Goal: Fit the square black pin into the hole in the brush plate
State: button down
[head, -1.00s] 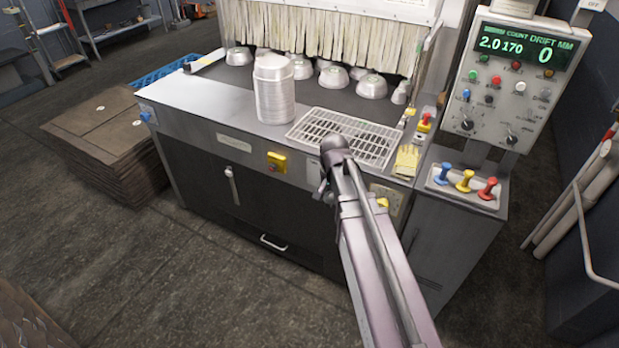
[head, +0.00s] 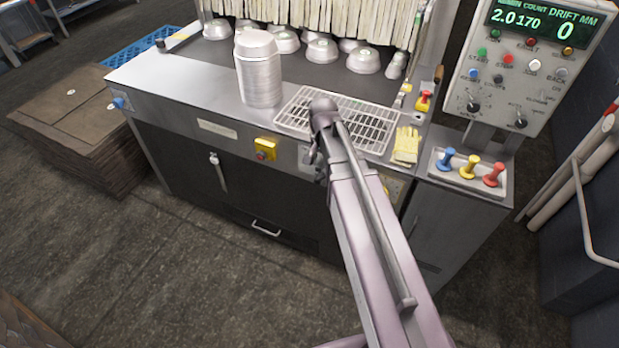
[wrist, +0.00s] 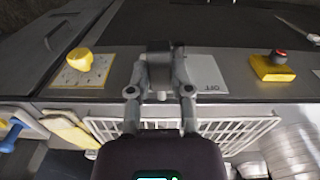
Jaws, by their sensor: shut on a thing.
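In the wrist view my gripper (wrist: 160,82) is shut, with a dark grey, block-like thing (wrist: 158,62) between its fingertips. I cannot tell whether this is the square black pin or a part fixed to the machine. It is in front of the machine's front panel, beside a light plate marked OFF (wrist: 208,74). In the head view my gripper is mostly hidden behind my arm, at the panel near the grey plate (head: 306,158). I cannot make out a brush plate or its hole in either view.
A yellow box with a red button (head: 265,149) and a yellow knob (wrist: 80,59) flank my gripper. A control box (head: 520,75) stands right. Floor in front is clear.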

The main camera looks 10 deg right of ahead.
jog(key=shift+a, duration=0.2)
jog(key=shift+w+a+f+b, duration=0.1)
jog(key=shift+f+b, duration=0.25)
jog(key=shift+b, duration=0.05)
jog(key=w+a+f+b, duration=0.1)
jog(key=w+f+b, duration=0.2)
jog(key=f+b, duration=0.8)
jog(key=shift+a+m, duration=0.2)
jog(key=shift+m, duration=0.2)
jog(key=shift+w+d, duration=0.15)
jog(key=shift+w, duration=0.05)
jog(key=shift+w+d, duration=0.6)
jog(key=shift+w, duration=0.2)
jog(key=shift+w+d, duration=0.55)
jog(key=shift+w, duration=0.2)
jog(key=shift+w+d, duration=0.8)
jog(key=shift+w, duration=0.35)
dwell(2.2)
jog(key=shift+c, duration=2.3)
grip_release()
